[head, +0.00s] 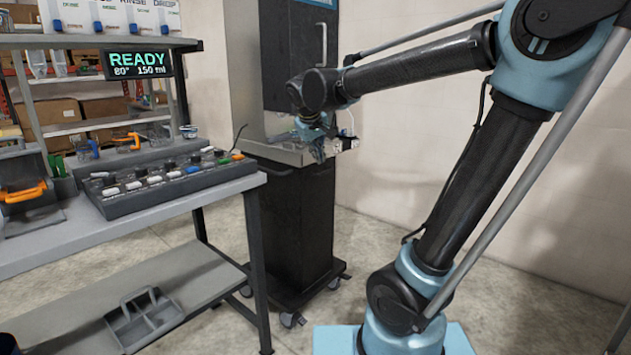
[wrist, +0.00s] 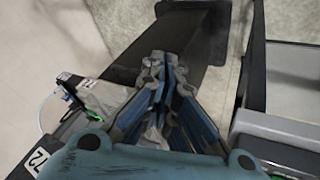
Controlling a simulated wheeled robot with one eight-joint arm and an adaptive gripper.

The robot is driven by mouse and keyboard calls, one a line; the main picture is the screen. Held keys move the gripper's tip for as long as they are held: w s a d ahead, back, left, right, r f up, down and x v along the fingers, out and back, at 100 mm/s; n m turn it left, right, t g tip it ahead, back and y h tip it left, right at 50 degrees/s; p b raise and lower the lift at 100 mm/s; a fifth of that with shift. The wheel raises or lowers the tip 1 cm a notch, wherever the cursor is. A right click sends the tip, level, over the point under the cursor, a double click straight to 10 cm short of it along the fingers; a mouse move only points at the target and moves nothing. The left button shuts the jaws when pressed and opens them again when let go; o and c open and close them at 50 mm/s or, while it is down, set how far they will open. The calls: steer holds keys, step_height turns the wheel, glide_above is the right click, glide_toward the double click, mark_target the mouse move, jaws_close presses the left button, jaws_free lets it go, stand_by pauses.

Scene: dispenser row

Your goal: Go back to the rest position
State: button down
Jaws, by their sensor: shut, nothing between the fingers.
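My gripper (head: 318,149) hangs from the end of my dark arm in the head view, in front of the grey ledge of the dark cabinet. In the wrist view my gripper (wrist: 162,62) points down, its blue-edged fingers closed together at the tips. Nothing shows between the fingers. It is apart from the bench on the left.
A wheeled black cabinet (head: 296,220) stands behind my gripper. A grey caddy (head: 145,318) sits on the lower shelf. A sign (head: 138,64) reads READY. Floor beside the cabinet is clear.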

steer(key=s+d+f+m+g, duration=0.1)
steer(key=s+d+f, duration=0.3)
steer(key=s+d, duration=0.25)
steer(key=s+d+f+m+g, duration=0.1)
steer(key=s+d+f+m, duration=0.1)
steer(key=s+d+f, duration=0.4)
steer(key=s+d+f+m+g+y, duration=0.1)
steer(key=s+d+f+m, duration=0.1)
steer(key=s+d+f, duration=0.4)
steer(key=s+f, duration=0.5)
steer(key=s, duration=0.2)
steer(key=shift+d+f+g+y, duration=0.15)
steer(key=shift+f+g+y, duration=0.15)
steer(key=shift+f+g, duration=0.1)
steer(key=shift+w+f, duration=0.2)
steer(key=shift+w, duration=0.2)
